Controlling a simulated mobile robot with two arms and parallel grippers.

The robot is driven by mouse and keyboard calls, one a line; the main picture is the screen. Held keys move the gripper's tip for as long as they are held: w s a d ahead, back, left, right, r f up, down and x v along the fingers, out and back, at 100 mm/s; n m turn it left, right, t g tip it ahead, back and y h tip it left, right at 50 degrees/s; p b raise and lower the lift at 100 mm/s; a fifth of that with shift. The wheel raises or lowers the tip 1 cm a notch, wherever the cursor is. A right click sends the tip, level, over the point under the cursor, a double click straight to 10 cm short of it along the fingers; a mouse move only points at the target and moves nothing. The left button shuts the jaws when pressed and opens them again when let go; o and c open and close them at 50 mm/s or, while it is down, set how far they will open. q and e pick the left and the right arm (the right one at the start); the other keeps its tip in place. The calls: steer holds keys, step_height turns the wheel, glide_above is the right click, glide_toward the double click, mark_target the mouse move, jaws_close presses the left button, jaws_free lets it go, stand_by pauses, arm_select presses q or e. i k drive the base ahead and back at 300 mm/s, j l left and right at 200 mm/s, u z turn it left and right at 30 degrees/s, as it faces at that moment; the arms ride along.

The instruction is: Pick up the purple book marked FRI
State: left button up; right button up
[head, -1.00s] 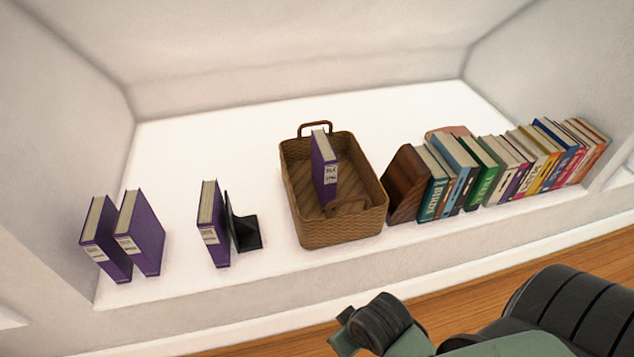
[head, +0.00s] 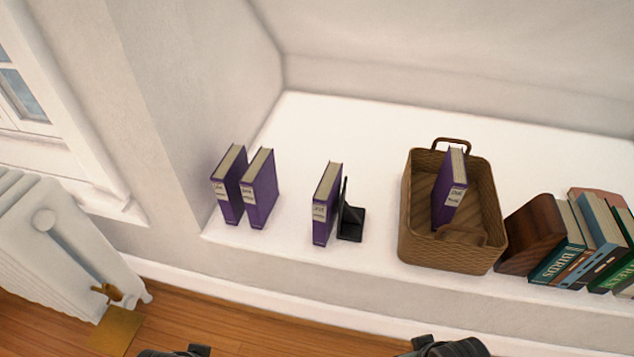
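Several purple books with pale spine labels stand on the white ledge, and the lettering is too small to read, so I cannot tell which is FRI. Two stand side by side at the left, the outer book (head: 229,190) and its neighbour (head: 261,190). A third book (head: 326,208) stands just left of a black bookend (head: 351,222). A fourth purple book (head: 449,192) stands upright in the brown wicker basket (head: 408,215). Only dark parts of my own arms show at the bottom edge. I see no gripper fingers and nothing held.
A wooden bookend (head: 533,236) and a leaning row of other books (head: 597,245) stand right of the basket, cut off by the picture edge. A white radiator (head: 55,240) and a window (head: 25,95) are at the left. The ledge behind the purple books is clear.

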mark_target(259, 184)
steer(key=i+j, duration=0.1)
steer(key=j, duration=1.2)
steer(key=i+u, duration=0.05)
